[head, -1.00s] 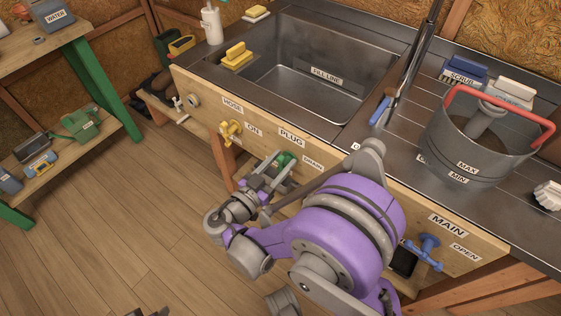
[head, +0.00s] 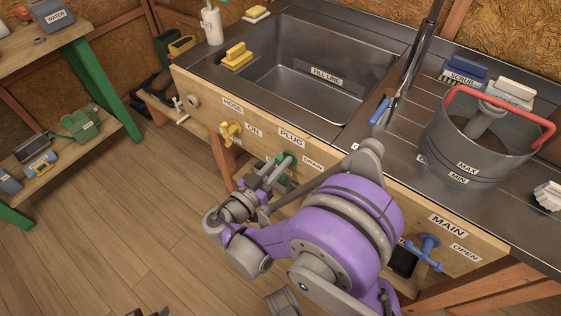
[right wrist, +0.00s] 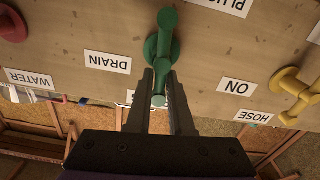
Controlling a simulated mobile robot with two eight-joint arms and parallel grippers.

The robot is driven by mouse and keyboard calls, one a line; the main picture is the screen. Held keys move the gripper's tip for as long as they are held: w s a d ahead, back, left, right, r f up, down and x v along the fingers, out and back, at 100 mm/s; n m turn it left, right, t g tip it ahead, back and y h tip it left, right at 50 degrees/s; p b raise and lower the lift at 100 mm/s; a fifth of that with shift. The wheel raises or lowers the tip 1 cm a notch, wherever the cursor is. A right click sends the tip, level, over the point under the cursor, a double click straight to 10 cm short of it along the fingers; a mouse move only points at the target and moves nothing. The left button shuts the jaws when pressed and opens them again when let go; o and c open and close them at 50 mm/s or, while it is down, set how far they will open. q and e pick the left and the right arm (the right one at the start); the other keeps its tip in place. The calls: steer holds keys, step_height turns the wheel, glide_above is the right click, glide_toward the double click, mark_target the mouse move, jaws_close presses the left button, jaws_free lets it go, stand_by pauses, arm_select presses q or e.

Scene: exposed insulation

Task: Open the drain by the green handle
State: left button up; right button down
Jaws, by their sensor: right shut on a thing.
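The green drain handle (right wrist: 165,42) sticks out from the wooden front board of the sink, between the PLUG and DRAIN labels. My right gripper (right wrist: 160,88) is shut on the handle's lower end, with one finger on each side of it. In the head view the green handle (head: 286,158) shows at the tips of my right gripper (head: 277,171), partly hidden by the fingers. My left gripper does not show clearly in either view.
The steel sink (head: 272,60) above looks empty. A yellow handle (head: 229,131) is to the left on the board, and a blue MAIN valve (head: 426,250) is to the right. A grey bucket (head: 480,145) stands on the counter. The floor at left is clear.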

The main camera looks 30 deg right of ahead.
steer(key=n, duration=0.3)
steer(key=shift+w+a+f, duration=0.15)
steer(key=shift+w, duration=0.2)
steer(key=n, duration=0.4)
steer(key=shift+w+a+f, duration=0.1)
steer(key=shift+w+f, duration=0.1)
steer(key=shift+w, duration=0.1)
steer(key=n, duration=0.2)
steer(key=n+b, duration=0.1)
steer(key=shift+w+a+f+n, duration=0.1)
steer(key=shift+w+f+n, duration=0.15)
steer(key=shift+f+n, duration=0.1)
steer(key=shift+w+f+n, duration=0.1)
steer(key=shift+f+n, duration=0.1)
steer(key=shift+n, duration=0.85)
steer(key=shift+f+n, duration=0.15)
steer(key=shift+n, duration=0.85)
steer(key=c, duration=0.8)
jaws_free()
steer(key=shift+a, duration=0.15)
